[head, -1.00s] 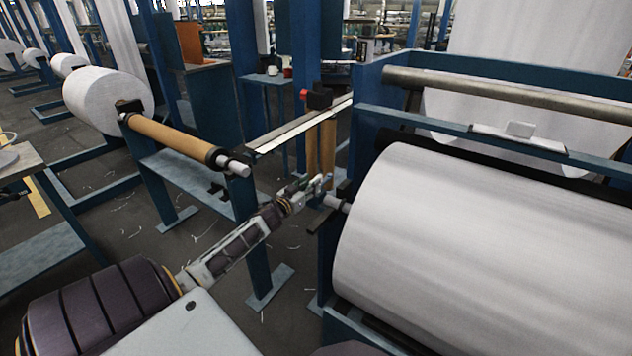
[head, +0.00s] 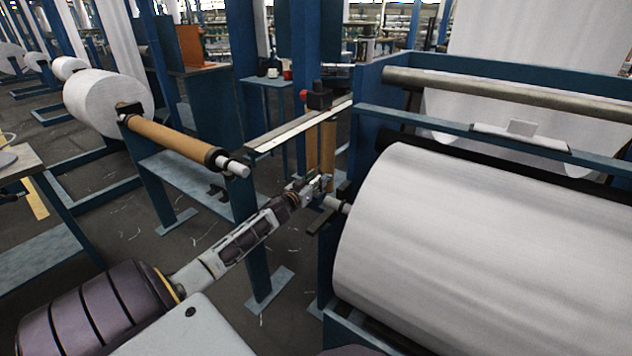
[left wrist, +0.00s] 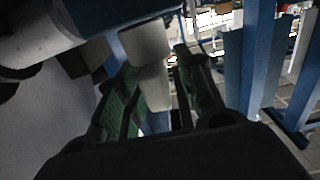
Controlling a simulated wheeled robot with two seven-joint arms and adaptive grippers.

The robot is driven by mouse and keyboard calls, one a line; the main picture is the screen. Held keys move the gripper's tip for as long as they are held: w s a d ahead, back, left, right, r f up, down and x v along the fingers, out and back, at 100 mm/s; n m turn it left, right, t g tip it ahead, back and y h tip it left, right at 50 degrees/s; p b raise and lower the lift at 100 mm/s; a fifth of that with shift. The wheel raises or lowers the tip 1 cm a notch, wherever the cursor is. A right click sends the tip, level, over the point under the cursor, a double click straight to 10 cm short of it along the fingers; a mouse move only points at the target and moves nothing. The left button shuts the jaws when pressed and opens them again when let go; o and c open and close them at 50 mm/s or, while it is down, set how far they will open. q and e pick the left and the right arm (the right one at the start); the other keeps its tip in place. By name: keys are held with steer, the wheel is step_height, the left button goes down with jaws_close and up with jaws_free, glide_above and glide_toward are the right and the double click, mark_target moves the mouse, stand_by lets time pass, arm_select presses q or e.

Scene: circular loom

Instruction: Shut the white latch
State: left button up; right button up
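My left gripper (head: 318,184) is at the end of the arm from the left, beside the blue loom frame and the end of the large white roll (head: 490,245). In the left wrist view its two green-padded fingers (left wrist: 160,100) are spread apart. A white block-like piece, apparently the white latch (left wrist: 153,88), shows between them, nearer the left finger. I cannot tell whether a finger touches it. In the head view the gripper and frame make the latch hard to pick out. My right gripper is not in view.
The blue loom frame (head: 362,120) stands close to my left gripper. A pale shaft end (head: 333,203) sticks out of the roll just beside it. A brown roller (head: 170,140) lies to the left. Open floor (head: 215,285) shows below the arm.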

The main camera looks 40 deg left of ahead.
arm_select(q)
jaws_close()
stand_by(0.5)
